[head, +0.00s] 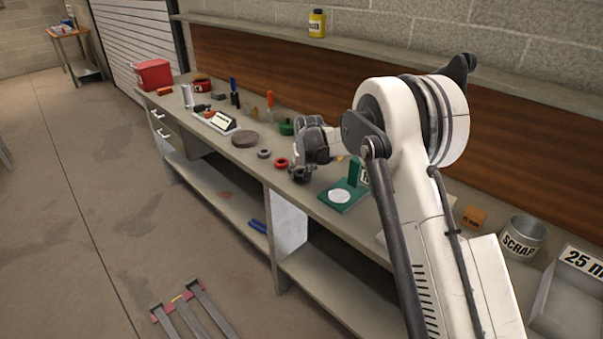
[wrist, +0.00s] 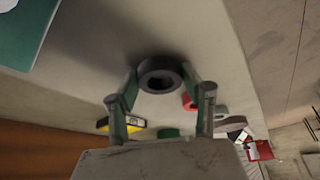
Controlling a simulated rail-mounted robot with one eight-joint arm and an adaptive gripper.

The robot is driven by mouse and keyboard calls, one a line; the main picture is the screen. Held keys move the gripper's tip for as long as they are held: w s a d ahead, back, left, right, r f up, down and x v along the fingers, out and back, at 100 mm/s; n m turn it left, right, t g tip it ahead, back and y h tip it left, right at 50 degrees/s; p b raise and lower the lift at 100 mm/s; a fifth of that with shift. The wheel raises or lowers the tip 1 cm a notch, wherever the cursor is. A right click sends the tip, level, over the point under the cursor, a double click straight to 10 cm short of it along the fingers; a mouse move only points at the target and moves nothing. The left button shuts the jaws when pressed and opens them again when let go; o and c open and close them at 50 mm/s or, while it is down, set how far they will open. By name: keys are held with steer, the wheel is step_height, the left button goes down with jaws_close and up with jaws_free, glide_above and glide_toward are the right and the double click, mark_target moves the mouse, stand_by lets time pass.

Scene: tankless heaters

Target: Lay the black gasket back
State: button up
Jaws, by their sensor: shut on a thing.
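The black gasket (wrist: 160,74) is a thick dark ring with an open hole, seen between the two fingertips in the wrist view. My gripper (wrist: 160,80) is shut on it, one finger against each side. A dark shadow lies on the bench beside it; I cannot tell whether the gasket touches the bench top. In the head view my gripper (head: 301,174) is low over the bench, and the gasket is hard to tell apart from the dark fingers. A red ring (head: 281,163) and a grey ring (head: 264,153) lie to its left.
A green stand with a white disc (head: 341,196) is close on the gripper's right. A brown round disc (head: 245,139), a green item (head: 286,128) and several tools stand farther left. The SCRAP bin (head: 522,238) and a 25 mm tray (head: 568,300) are at the right.

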steer(key=shift+f, duration=0.2)
steer(key=o, duration=1.2)
steer(key=shift+o, duration=0.2)
steer(key=shift+r, duration=0.15)
